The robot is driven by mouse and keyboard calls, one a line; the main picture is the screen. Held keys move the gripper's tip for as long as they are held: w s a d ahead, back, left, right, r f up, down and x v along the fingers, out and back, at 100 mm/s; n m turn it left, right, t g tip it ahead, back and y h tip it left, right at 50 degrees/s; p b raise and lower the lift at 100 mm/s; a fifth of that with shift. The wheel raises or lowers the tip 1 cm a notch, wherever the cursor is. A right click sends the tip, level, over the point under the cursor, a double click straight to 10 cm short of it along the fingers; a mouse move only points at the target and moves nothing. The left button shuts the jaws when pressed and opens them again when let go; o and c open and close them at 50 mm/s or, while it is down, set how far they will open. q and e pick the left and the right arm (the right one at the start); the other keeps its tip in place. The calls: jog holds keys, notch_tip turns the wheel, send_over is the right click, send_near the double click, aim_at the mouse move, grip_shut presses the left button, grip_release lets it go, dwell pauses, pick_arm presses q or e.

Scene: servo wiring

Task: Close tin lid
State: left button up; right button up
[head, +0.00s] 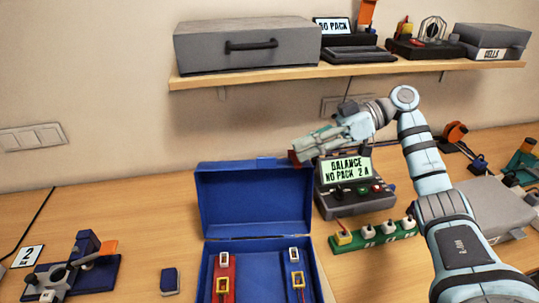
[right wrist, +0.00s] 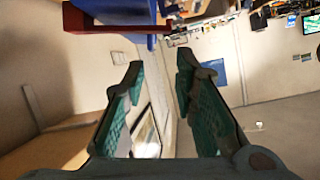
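A blue tin (head: 204,256) stands on the table with its lid (head: 252,198) open and upright at the back. Inside lie a red piece with white and yellow connectors (head: 224,275) and a second lead with similar connectors (head: 296,270). My right gripper (head: 302,151) is above and near the lid's upper right corner; I cannot tell if it touches. In the right wrist view my right gripper (right wrist: 158,80) has its fingers apart with nothing between them. A blue and red shape (right wrist: 105,14) shows beyond the fingertips. My left gripper is not in view.
A tester with a lit display (head: 345,168) stands right of the lid, with a green connector strip (head: 376,235) in front. A clamp fixture (head: 75,272) and a small blue block (head: 169,281) sit left. A shelf (head: 350,73) holds a grey drawer case (head: 247,45) above.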

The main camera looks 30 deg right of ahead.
aim_at(269, 157)
jog(key=x, duration=0.4)
jog(key=shift+w+a+f+p, duration=0.1)
jog(key=shift+w+a+p, duration=0.2)
jog(key=shift+w, duration=0.15)
jog(key=shift+w+a+f, duration=0.4)
jog(key=shift+w+a, duration=0.1)
jog(key=shift+a, duration=0.1)
jog(key=shift+w+a+f, duration=0.4)
jog(key=shift+w+a, duration=0.1)
jog(key=shift+a, duration=0.05)
jog(key=shift+a+f, duration=0.1)
jog(key=shift+a, duration=0.15)
jog(key=shift+s+a, duration=0.1)
jog(key=shift+s, duration=0.25)
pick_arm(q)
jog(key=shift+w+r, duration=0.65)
pick_arm(e)
jog(key=shift+w, duration=0.1)
grip_shut()
